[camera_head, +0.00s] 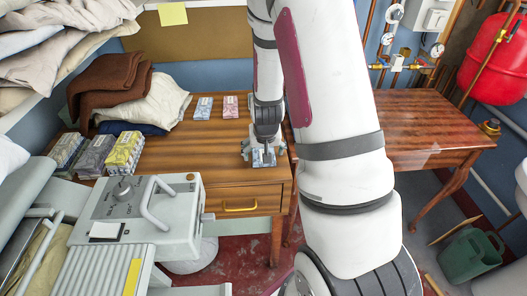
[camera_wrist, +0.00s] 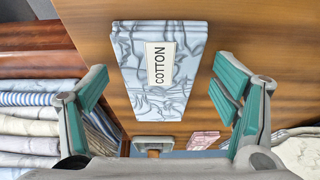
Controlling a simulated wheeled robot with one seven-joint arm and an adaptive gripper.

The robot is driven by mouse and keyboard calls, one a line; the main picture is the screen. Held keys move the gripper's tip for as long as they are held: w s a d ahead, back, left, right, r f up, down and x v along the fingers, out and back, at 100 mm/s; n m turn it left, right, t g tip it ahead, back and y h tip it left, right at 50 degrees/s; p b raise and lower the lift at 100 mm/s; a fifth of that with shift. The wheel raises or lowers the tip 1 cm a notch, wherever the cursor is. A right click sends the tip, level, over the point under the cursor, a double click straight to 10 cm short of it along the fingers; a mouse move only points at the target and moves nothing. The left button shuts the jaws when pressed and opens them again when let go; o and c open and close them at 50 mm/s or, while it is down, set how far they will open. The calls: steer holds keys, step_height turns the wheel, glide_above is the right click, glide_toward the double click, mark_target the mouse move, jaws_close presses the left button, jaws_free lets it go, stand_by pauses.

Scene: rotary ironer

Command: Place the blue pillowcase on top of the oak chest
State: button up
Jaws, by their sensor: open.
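A light blue patterned pack labelled COTTON (camera_wrist: 160,70), which looks like the blue pillowcase, lies flat on wood between my fingers in the wrist view. In the head view it shows as a small blue patch (camera_head: 264,158) near the front right corner of the oak-coloured chest top (camera_head: 215,165). My gripper (camera_head: 262,152) points down over it. In the wrist view its green-padded fingers (camera_wrist: 165,95) stand open, one on each side of the pack, with gaps visible. The pack is partly hidden by my fingers in the head view.
Another blue pack (camera_head: 203,108) and a pink pack (camera_head: 230,107) lie at the chest's back. Pack stacks (camera_head: 95,153) and piled cloths (camera_head: 130,95) fill its left. The ironer (camera_head: 130,215) stands in front left. A reddish table (camera_head: 430,125) is clear at right.

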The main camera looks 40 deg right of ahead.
steer(key=s+a+r+n+y+p, duration=0.1)
steer(key=s+a+r, duration=0.25)
steer(key=r, duration=0.55)
steer(key=s+a+r+p, duration=0.1)
steer(key=s+a+r, duration=0.1)
steer(key=a+r, duration=0.5)
steer(key=s+a+r+n, duration=0.2)
steer(key=s+a+r, duration=0.1)
steer(key=s, duration=0.3)
steer(key=s+a+r+n+y, duration=0.1)
steer(key=s+a+r+n, duration=0.1)
steer(key=s+r, duration=0.4)
steer(key=s+a+r+n, duration=0.1)
steer(key=s+a+r, duration=0.3)
steer(key=s, duration=0.3)
steer(key=shift+s+a+r+n+y, duration=0.15)
steer(key=shift+a+r+n+y, duration=0.15)
steer(key=shift+n, duration=0.1)
steer(key=shift+r, duration=0.1)
steer(key=shift+r+p, duration=0.8)
steer(key=shift+r, duration=0.15)
